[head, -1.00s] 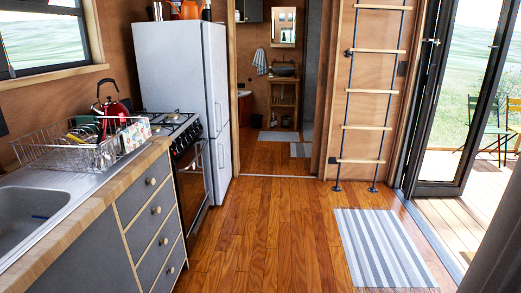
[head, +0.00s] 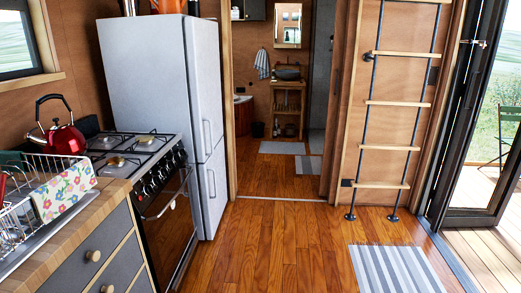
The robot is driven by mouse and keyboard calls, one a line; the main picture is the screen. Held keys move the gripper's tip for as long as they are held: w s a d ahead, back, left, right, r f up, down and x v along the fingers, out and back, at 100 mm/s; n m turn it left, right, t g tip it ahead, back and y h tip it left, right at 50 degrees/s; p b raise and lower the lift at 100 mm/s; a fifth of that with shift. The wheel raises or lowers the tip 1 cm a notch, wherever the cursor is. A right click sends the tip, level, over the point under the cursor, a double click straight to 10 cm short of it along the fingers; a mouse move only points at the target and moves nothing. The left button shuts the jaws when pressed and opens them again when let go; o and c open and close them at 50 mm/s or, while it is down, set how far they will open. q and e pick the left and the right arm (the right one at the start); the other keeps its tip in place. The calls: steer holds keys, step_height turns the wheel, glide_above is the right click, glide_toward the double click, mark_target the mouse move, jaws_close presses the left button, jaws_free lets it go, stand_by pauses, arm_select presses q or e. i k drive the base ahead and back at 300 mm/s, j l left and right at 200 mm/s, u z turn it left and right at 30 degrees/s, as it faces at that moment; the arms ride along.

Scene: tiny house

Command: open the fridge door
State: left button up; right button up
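The fridge (head: 150,90) is a tall white unit standing past the stove on the left side of the room. I see its broad side, and its front faces right, seen at a steep angle. It has an upper door (head: 205,95) and a lower door (head: 214,190), both shut. A vertical handle (head: 207,137) is on the upper door, and another handle (head: 212,183) is on the lower door. Neither of my grippers shows in the head view.
A stove (head: 165,190) with an oven stands just before the fridge. The wooden floor (head: 270,240) is clear. A ladder (head: 390,100), striped rug (head: 395,268) and open glass door (head: 475,130) are at right.

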mark_target(201, 36)
steer(key=i+l+u, duration=0.2)
steer(key=i, duration=0.45)
steer(key=i+u, duration=0.15)
steer(key=i, duration=0.5)
steer(key=i+l+u, duration=0.2)
steer(key=i+u, duration=0.25)
steer(key=i+l+u, duration=0.45)
steer(key=k+j, duration=0.1)
